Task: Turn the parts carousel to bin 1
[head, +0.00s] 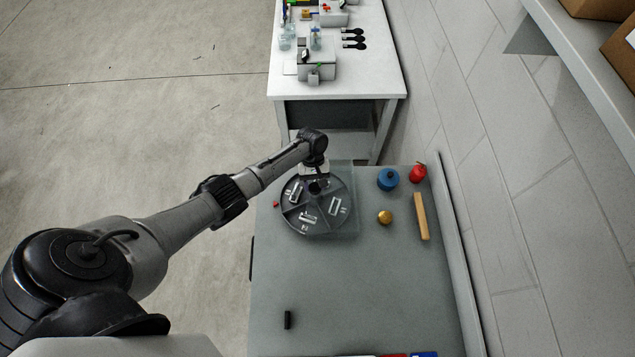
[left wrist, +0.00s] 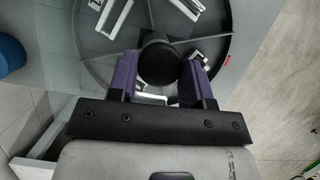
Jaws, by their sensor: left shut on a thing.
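The parts carousel (head: 318,221) is a dark round tray with dividers, on the far part of the grey bench. Light metal parts lie in its compartments, and it fills the top of the left wrist view (left wrist: 128,40). My left gripper (head: 316,183) reaches down over the carousel's far side. In the left wrist view, its purple fingers are shut on a round black knob (left wrist: 159,63), one finger on each side. The bin numbers cannot be read. My right gripper is not in view.
Right of the carousel on the grey bench (head: 345,285) stand a blue container (head: 388,179), a red item (head: 417,174), a brass-coloured piece (head: 385,217) and a wooden bar (head: 421,216). A small black block (head: 287,320) lies nearer. A white table (head: 345,85) stands beyond.

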